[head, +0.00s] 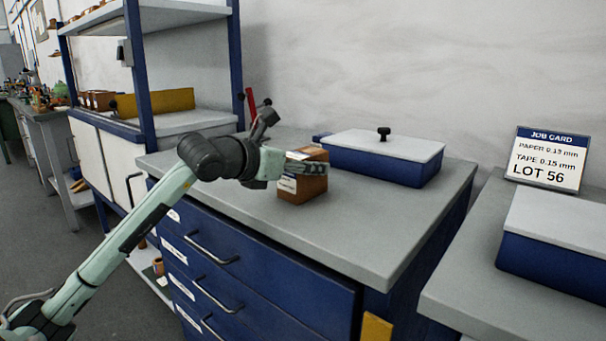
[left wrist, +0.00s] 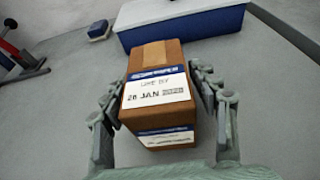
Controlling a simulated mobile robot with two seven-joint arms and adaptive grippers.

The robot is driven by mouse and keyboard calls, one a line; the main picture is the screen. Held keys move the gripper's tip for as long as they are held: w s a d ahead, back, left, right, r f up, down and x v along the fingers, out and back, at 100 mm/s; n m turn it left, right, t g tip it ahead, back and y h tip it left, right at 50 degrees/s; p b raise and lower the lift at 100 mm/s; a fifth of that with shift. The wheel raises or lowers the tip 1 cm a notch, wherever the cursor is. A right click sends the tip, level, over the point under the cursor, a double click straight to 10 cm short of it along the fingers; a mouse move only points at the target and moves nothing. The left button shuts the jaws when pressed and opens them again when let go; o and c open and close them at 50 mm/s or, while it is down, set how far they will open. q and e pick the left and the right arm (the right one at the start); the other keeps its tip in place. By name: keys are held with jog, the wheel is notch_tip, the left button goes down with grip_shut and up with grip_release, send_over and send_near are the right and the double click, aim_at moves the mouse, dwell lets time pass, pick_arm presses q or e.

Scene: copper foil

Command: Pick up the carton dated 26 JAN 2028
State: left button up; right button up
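A brown carton (left wrist: 155,103) with a blue and white label lies between the two fingers of my left gripper (left wrist: 158,80) in the left wrist view. Its label shows a day in the twenties and "JAN"; the last digit of the day and the year are hard to read. The fingers lie close along both sides, but I cannot tell whether they press on it. In the head view the carton (head: 302,189) is over the grey bench top, with my left gripper (head: 312,169) across its upper part. My right gripper is not in view.
A blue box with a white knobbed lid (head: 380,159) stands behind the carton on the bench (head: 350,228). A job card (head: 548,160) and another blue box (head: 560,255) are on the right bench. A shelf unit (head: 147,75) rises at left. The bench top's front right is clear.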

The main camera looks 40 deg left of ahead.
pick_arm(q)
jog(key=c, duration=0.9)
jog(key=shift+c, duration=0.7)
jog(key=shift+r, duration=0.2)
